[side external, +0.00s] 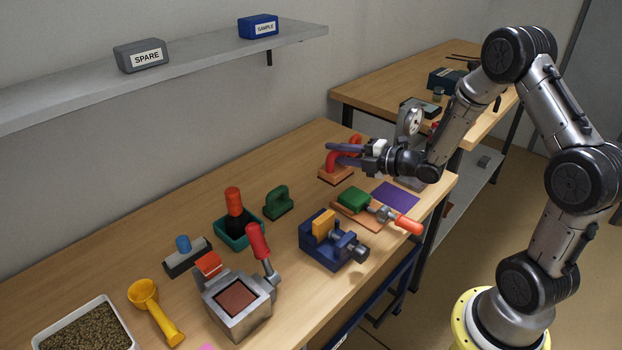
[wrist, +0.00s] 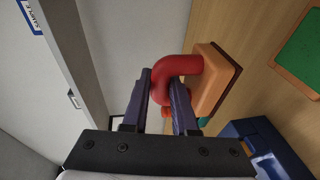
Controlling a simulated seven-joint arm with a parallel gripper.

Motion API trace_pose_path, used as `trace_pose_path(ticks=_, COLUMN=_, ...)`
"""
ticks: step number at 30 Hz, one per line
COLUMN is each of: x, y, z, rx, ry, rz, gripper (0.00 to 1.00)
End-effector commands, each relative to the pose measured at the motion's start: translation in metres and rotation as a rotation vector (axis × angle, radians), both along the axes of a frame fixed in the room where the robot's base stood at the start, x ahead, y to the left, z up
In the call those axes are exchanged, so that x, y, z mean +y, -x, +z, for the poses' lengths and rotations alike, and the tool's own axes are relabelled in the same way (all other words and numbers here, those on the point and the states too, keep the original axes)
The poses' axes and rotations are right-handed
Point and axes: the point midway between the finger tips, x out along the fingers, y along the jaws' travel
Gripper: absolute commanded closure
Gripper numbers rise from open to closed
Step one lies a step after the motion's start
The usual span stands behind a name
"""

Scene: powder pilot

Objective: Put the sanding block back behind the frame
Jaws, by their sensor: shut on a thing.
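The sanding block (side external: 334,176) has a red arched handle on an orange-brown base. It is at the back edge of the bench; I cannot tell whether its base touches the bench top. My gripper (side external: 338,154) is shut on the red handle. In the wrist view the purple fingers (wrist: 161,80) sit on both sides of the handle (wrist: 182,66), with the base (wrist: 215,80) to the right, tilted in the picture. A likely frame is the wooden-edged fixture (side external: 345,212) with a green block and red-handled clamp, in front of the sanding block.
A purple square (side external: 396,194) lies right of the fixture. A blue vise (side external: 325,250), green-handled block (side external: 278,204), teal holder (side external: 231,236), grey press (side external: 238,308) and yellow scoop (side external: 150,300) crowd the front and left. A dial gauge stand (side external: 411,122) is close behind my wrist. A shelf (side external: 200,68) hangs above.

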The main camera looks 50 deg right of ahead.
Motion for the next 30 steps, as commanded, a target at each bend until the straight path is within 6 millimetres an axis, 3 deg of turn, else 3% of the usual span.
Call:
trace_pose_path(ticks=9, x=-0.013, y=-0.065, z=-0.03, rx=-0.001, ry=0.001, rz=0.001, gripper=1.0)
trace_pose_path(ticks=15, x=-0.018, y=-0.091, z=-0.061, rx=0.001, ry=-0.001, rz=0.0, gripper=1.0)
trace_pose_path(ticks=26, x=-0.023, y=-0.113, z=-0.087, rx=-0.001, ry=0.001, rz=0.0, gripper=1.0)
trace_pose_path(ticks=30, x=-0.023, y=-0.116, z=-0.106, rx=0.003, ry=-0.001, rz=0.0, gripper=1.0)
